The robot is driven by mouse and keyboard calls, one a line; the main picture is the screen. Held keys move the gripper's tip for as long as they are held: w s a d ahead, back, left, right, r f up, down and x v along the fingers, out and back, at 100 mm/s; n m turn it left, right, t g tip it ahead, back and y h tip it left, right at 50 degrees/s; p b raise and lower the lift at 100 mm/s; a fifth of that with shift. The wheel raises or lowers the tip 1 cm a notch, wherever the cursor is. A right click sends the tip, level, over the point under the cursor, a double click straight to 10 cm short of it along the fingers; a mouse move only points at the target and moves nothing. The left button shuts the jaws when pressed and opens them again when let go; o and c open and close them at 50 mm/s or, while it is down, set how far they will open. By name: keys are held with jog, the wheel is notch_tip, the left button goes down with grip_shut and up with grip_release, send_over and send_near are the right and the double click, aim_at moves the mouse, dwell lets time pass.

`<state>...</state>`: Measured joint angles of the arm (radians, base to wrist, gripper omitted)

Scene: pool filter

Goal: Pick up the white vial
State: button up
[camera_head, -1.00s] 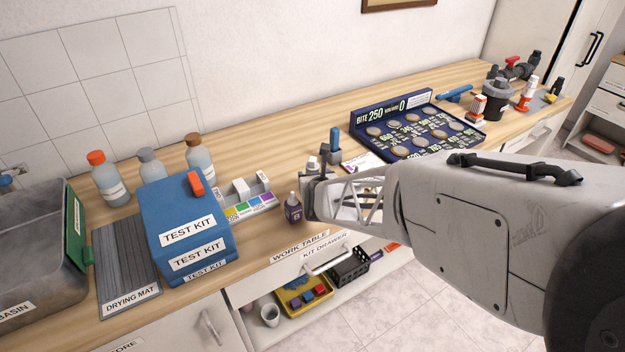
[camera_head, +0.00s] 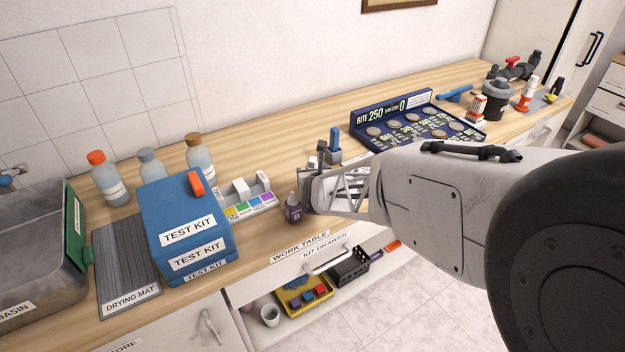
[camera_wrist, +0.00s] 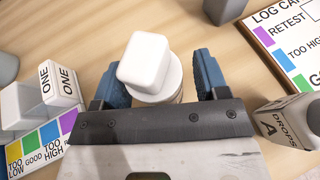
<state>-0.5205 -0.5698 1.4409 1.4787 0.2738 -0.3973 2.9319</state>
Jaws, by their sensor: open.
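The white vial (camera_wrist: 147,64) stands upright on the wooden table, with a squarish white cap over a round body, in the wrist view. My gripper (camera_wrist: 160,76) is open, with one blue-padded finger on each side of the vial. The vial looks nearer the left finger; whether it touches is unclear.
A colour-chart holder (camera_head: 248,197) is left, a log card (camera_wrist: 288,40) right, and a grey block with a blue piece (camera_head: 334,150) behind.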

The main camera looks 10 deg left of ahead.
aim_at(314, 166)
jog(key=c, duration=1)
jog(key=shift+r, duration=0.2)
jog(key=shift+r, duration=1.5)
jog(key=shift+s+d+r, duration=0.15)
jog(key=shift+s, duration=0.15)
jog(key=s+d, duration=0.2)
jog(key=s, duration=0.2)
jog(key=s+d+r, duration=0.1)
jog(key=s+d, duration=0.1)
jog(key=s, duration=0.3)
jog(key=s+d, duration=0.3)
jog(key=s, duration=0.1)
jog(key=shift+s+r, duration=0.2)
jog(key=shift+s, duration=0.1)
